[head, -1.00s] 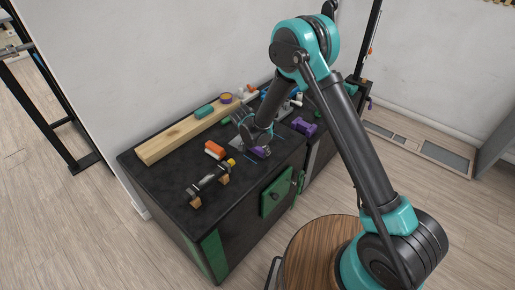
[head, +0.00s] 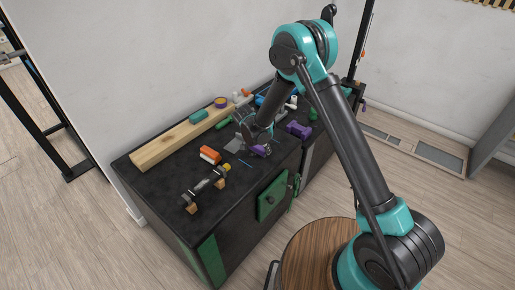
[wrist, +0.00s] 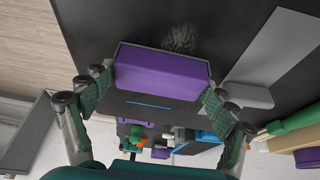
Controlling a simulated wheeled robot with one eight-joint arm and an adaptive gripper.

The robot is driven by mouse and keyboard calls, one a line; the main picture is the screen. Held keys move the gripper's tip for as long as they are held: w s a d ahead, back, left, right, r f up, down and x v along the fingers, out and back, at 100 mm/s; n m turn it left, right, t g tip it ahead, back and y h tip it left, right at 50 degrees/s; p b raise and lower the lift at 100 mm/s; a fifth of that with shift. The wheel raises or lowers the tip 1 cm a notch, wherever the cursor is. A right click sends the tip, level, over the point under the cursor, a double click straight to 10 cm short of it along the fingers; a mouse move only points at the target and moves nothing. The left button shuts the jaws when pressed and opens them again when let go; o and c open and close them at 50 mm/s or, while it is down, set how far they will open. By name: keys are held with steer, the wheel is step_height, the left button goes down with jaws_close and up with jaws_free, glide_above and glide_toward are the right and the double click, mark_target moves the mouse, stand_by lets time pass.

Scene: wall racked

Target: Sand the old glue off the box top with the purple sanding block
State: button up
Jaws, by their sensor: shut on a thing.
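My gripper (wrist: 160,84) is shut on the purple sanding block (wrist: 163,72), with a finger at each end of it. In the head view, my gripper (head: 258,143) holds the block (head: 261,151) low over the dark box top (head: 165,178), near its front edge. I cannot tell whether the block touches the top. A rough pale grey patch (wrist: 180,38), likely the old glue, shows on the top just beyond the block in the wrist view. The arm and block may hide more of it in the head view.
A grey flat sheet (wrist: 283,48) lies beside the patch.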

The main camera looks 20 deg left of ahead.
mark_target(255, 155)
steer(key=shift+w+d, duration=0.35)
steer(key=shift+w, duration=0.5)
steer(key=shift+w+d, duration=0.4)
steer(key=shift+w, duration=0.5)
steer(key=shift+w+d, duration=0.35)
steer(key=shift+w, duration=0.5)
steer(key=shift+s+a+f, duration=0.1)
steer(key=shift+s+a, duration=0.2)
steer(key=shift+s, duration=0.45)
steer(key=shift+s+a+r, duration=0.1)
steer(key=shift+s+a, duration=0.2)
steer(key=shift+s, duration=0.4)
steer(key=shift+s+a+f, duration=0.1)
steer(key=shift+s+a, duration=0.2)
steer(key=shift+s, duration=0.45)
steer(key=shift+s+a, duration=0.25)
steer(key=shift+s, duration=0.4)
steer(key=shift+s+a, duration=0.25)
steer(key=shift+s, duration=0.35)
steer(key=shift+s+a, duration=0.3)
steer(key=shift+s, duration=0.35)
steer(key=shift+s+a, duration=0.25)
steer(key=shift+s, duration=0.4)
steer(key=shift+s+d, duration=0.1)
